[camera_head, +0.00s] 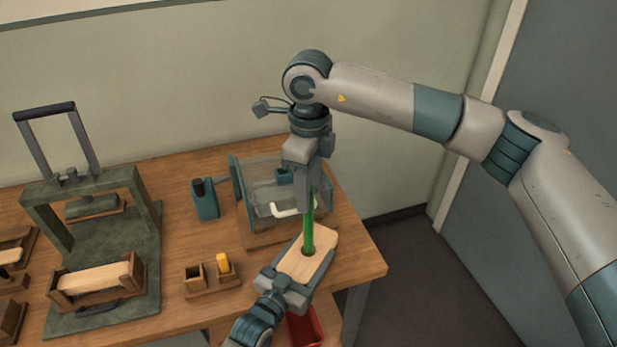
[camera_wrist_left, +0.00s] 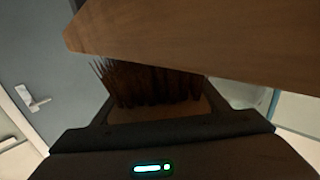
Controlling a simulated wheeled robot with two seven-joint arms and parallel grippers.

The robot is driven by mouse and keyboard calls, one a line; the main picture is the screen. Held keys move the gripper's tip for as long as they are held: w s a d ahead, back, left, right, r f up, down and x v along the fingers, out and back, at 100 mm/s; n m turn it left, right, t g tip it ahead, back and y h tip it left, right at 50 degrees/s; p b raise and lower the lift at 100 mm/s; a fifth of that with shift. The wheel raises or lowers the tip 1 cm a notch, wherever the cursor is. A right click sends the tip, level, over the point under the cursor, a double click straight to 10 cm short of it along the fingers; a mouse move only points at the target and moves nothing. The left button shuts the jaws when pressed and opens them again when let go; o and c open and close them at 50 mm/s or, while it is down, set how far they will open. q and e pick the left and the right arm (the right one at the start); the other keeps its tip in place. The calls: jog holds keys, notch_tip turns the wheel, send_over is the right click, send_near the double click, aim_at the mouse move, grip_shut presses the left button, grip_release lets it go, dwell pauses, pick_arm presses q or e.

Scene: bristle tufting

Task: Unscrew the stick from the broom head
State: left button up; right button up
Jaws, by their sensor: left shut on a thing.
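The broom head (camera_head: 315,259) is a pale wooden block over the table's front right edge. It shows close up in the left wrist view (camera_wrist_left: 200,38), with dark brown bristles (camera_wrist_left: 150,84) under it. My left gripper (camera_head: 291,284) is shut on its near end. The green stick (camera_head: 309,225) stands upright, its lower end at the dark hole in the block's top. My right gripper (camera_head: 307,196) points down from above at the stick's upper part. Its fingers overlap the stick, and I cannot tell whether they are closed on it. The thread inside the hole is hidden.
A clear box with a white handle (camera_head: 292,210) stands just behind the stick. A teal holder (camera_head: 205,200), a small wooden holder with a yellow piece (camera_head: 223,265) and a dark green press (camera_head: 147,215) stand to the left. A red bin (camera_head: 306,328) is below the edge.

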aim_at(308, 216)
jog(key=shift+f, duration=4)
grip_shut()
jog(key=shift+n, duration=1.4)
jog(key=shift+r, duration=0.35)
jog(key=shift+r, duration=0.7)
jog(key=shift+r, duration=0.15)
